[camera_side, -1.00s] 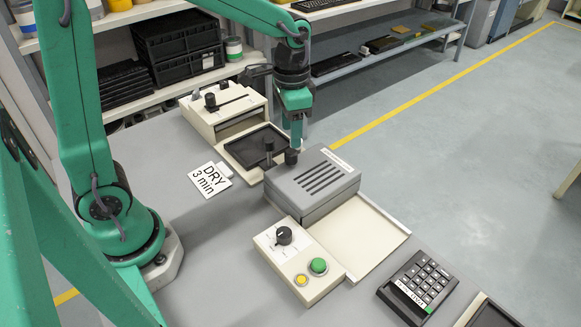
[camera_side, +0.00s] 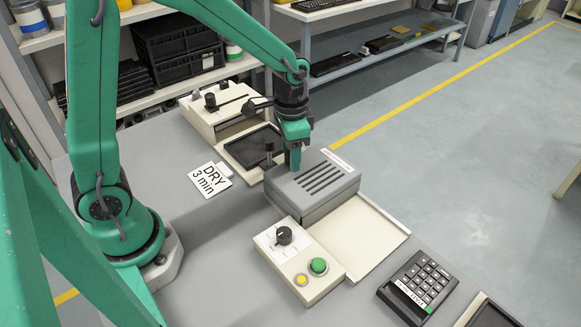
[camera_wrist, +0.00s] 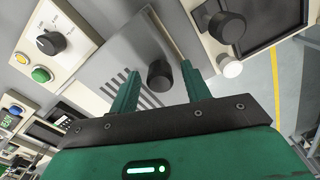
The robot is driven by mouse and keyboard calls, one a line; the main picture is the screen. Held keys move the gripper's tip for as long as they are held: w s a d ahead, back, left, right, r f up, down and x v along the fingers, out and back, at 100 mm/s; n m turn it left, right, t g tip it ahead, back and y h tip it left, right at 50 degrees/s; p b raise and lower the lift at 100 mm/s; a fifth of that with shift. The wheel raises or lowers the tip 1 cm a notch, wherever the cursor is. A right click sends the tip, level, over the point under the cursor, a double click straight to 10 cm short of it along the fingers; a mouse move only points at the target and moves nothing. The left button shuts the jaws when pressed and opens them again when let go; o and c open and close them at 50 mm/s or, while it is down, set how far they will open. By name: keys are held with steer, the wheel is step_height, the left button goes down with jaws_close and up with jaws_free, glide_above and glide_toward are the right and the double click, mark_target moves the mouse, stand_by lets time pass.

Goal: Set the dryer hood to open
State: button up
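The dryer hood (camera_side: 322,182) is a grey box with dark slots on top. It sits at the far left end of a cream bed (camera_side: 365,235), much of which lies bare to the right. A black knob (camera_wrist: 160,75) stands on the hood's top, shown in the wrist view; my gripper hides it in the side view. My gripper (camera_side: 293,166) points down at the hood's far left corner. In the wrist view my gripper (camera_wrist: 160,70) is open, with one finger on each side of the knob and visible gaps between.
A control box (camera_side: 299,265) with a black dial, green button and yellow button stands in front of the hood. A dark tray unit (camera_side: 250,150) with a black knob lies behind it. A "DRY 3 min" card (camera_side: 211,181) and a keypad (camera_side: 420,285) lie on the table.

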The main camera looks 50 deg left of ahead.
jaws_close()
steer(key=d, duration=1.5)
steer(key=shift+d, duration=0.3)
steer(key=shift+o, duration=0.7)
jaws_free()
steer(key=shift+r, duration=0.1)
step_height(320, 180, up, 8)
